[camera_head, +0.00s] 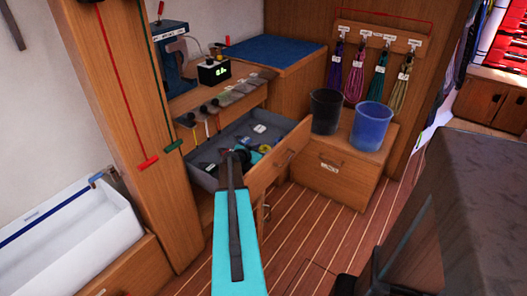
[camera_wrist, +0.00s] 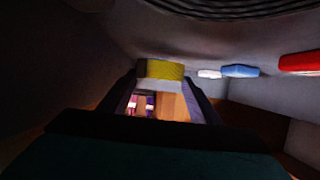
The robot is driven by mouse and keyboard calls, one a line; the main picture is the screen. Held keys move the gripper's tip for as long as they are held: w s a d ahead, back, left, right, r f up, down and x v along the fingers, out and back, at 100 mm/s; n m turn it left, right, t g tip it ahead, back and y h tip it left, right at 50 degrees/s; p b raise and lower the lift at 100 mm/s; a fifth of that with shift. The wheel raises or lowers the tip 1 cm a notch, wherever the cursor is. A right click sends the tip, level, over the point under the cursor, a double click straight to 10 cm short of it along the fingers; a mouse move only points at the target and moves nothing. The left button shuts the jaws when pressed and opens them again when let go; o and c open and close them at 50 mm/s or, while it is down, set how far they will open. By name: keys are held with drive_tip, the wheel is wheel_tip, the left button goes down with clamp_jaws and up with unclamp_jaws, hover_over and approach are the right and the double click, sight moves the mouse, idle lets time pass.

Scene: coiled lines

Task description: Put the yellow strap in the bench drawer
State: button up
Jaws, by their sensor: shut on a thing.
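A yellow strap (camera_wrist: 163,69) shows between my fingertips in the wrist view, with a pale band just below it. My gripper (camera_wrist: 162,88) is shut on it. In the head view my gripper (camera_head: 237,155) is over the open bench drawer (camera_head: 228,131), near its front-left part. Its tip is dark and small there, and the held strap cannot be made out clearly. The drawer is pulled out and has a grey inside. A small yellow patch (camera_head: 265,148) shows in it beside dark and blue items; I cannot tell whether it is the held strap.
Red (camera_wrist: 301,62), blue (camera_wrist: 240,71) and white pieces lie right of my fingers. A black bin (camera_head: 325,112) and a blue bin (camera_head: 371,127) stand right of the drawer. Coiled lines hang on a rack (camera_head: 380,38) behind. A wooden post (camera_head: 125,120) stands at left.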

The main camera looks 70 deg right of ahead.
drive_tip(key=o, duration=1.1)
drive_tip(key=shift+c, duration=0.2)
drive_tip(key=shift+r+p, duration=0.3)
drive_tip(key=shift+p, duration=0.2)
drive_tip(key=shift+r+p, duration=0.5)
drive_tip(key=shift+p, duration=0.6)
drive_tip(key=v, duration=0.2)
drive_tip(key=b+v, duration=0.1)
drive_tip(key=v, duration=0.2)
drive_tip(key=shift+a+f, duration=0.1)
drive_tip(key=shift+f, duration=0.1)
drive_tip(key=shift+b+v, duration=0.3)
drive_tip(key=shift+v, duration=0.85)
drive_tip(key=shift+r, duration=0.15)
